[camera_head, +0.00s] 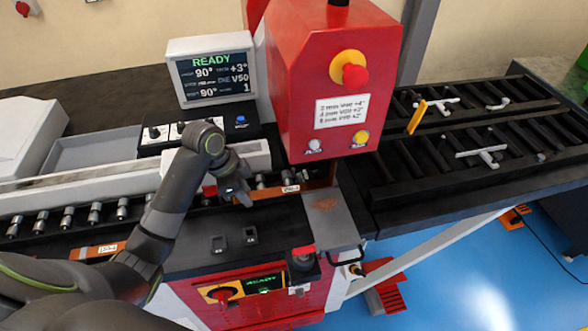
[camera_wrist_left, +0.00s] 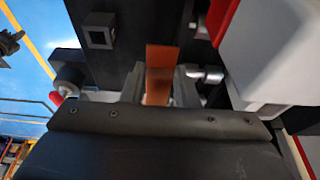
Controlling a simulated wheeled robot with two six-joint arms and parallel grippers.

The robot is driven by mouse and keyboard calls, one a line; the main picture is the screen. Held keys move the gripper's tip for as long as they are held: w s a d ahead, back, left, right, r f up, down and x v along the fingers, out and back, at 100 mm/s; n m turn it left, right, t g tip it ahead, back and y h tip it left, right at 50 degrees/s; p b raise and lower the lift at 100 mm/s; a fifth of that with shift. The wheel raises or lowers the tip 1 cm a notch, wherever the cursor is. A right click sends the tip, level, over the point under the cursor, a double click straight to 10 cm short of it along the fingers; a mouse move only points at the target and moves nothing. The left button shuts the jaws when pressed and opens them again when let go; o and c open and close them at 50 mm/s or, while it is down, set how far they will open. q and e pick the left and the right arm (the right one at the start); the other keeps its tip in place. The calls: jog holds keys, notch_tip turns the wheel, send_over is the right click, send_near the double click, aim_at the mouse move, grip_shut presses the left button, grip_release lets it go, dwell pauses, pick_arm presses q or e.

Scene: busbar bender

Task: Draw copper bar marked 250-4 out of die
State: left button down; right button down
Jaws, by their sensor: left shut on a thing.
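A copper bar (camera_head: 314,184) with a small white label lies along the bed below the red bending head (camera_head: 330,80), its right part at the die. The label is too small to read surely. My left gripper (camera_head: 240,192) is shut on the left part of this bar. In the left wrist view the bar (camera_wrist_left: 160,62) stands between the two fingers (camera_wrist_left: 158,88) and runs away from the palm. The die around the bar's far end is partly hidden by the head. My right gripper is not in view.
A second labelled copper bar (camera_head: 98,250) lies at the front left. Rollers (camera_head: 68,218) line the left bed. A display (camera_head: 212,70) reads READY, 90° and DIE V50. A dark slatted table (camera_head: 440,180) stands right, with a yellow upright piece (camera_head: 417,117).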

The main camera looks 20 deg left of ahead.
pick_arm(q)
jog(key=shift+s+d+r+p, duration=0.1)
jog(key=shift+s+d+p, duration=0.45)
jog(key=shift+s, duration=0.35)
jog(key=shift+s+d+p, duration=0.35)
jog(key=shift+s+d, duration=0.25)
jog(key=shift+s, duration=0.3)
jog(key=shift+s+d+p, duration=0.25)
jog(key=shift+s+d, duration=0.2)
jog(key=shift+s, duration=0.3)
jog(key=shift+s+d+p, duration=0.25)
jog(key=shift+s+d, duration=0.25)
jog(key=shift+s, duration=0.3)
jog(key=shift+s+d+p, duration=0.25)
jog(key=shift+s+d, duration=0.2)
jog(key=shift+s, duration=0.3)
jog(key=shift+a, duration=0.1)
